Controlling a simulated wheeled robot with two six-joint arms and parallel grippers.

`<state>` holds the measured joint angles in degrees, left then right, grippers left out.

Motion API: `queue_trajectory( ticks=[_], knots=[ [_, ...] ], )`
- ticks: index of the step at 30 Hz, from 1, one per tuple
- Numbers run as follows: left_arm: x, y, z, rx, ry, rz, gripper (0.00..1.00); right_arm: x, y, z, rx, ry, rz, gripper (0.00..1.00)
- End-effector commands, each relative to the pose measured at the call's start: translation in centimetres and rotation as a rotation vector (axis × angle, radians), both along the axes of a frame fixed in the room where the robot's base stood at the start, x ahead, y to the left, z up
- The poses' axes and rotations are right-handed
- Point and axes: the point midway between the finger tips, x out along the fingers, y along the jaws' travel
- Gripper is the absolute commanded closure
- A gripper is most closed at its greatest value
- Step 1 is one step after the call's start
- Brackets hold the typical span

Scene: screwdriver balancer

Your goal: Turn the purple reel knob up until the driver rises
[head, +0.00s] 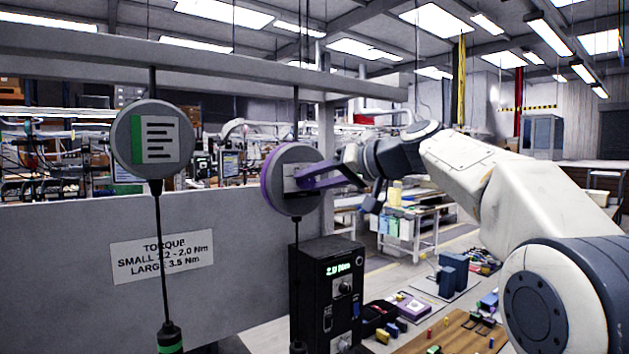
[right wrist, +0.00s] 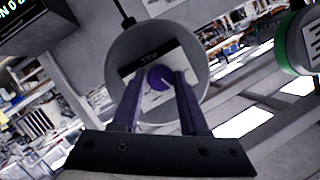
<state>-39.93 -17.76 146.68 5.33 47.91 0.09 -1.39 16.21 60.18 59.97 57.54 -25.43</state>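The purple-rimmed reel (head: 277,180), a grey disc, hangs from the overhead beam in the head view. Its face (right wrist: 200,60) with a black-and-white label fills the middle of the right wrist view. The round purple knob (right wrist: 158,78) sits on that face. My right gripper (head: 305,178) reaches in from the right; its purple fingers (right wrist: 159,82) are open, one on each side of the knob. Gaps show between fingers and knob. In the head view the fingers hide the knob. The reel's cable (head: 296,270) runs down to a driver top (head: 298,346) at the bottom edge. My left gripper is not in view.
A green-marked reel (head: 153,139) hangs to the left, with its driver (head: 170,338) below; it also shows in the right wrist view (right wrist: 302,42). A black controller box (head: 325,290) stands below the purple reel. A grey panel (head: 60,260) with a torque sign is behind.

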Motion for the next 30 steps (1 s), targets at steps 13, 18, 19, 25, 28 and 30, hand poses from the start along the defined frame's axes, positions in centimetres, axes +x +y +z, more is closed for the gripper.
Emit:
queue_trajectory(
  ticks=[13,18,19,25,28,30],
  knots=[
    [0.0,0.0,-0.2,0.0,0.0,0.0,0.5,-0.2,-0.3,0.1,0.0,-0.001,0.0,0.29],
    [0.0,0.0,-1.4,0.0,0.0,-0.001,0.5,-1.7,-2.1,0.6,0.0,-0.005,-0.004,0.29],
    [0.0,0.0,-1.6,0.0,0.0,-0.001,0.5,-2.0,-2.6,0.7,-0.001,-0.005,-0.004,0.29],
    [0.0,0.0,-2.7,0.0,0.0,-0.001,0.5,-4.4,-5.6,1.9,-0.002,-0.005,-0.005,0.29],
    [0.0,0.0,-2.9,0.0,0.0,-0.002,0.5,-5.3,-6.8,2.4,-0.001,-0.003,-0.004,0.29],
    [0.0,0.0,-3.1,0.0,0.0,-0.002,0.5,-5.8,-7.3,2.7,0.0,-0.004,-0.003,0.29]
  ],
)
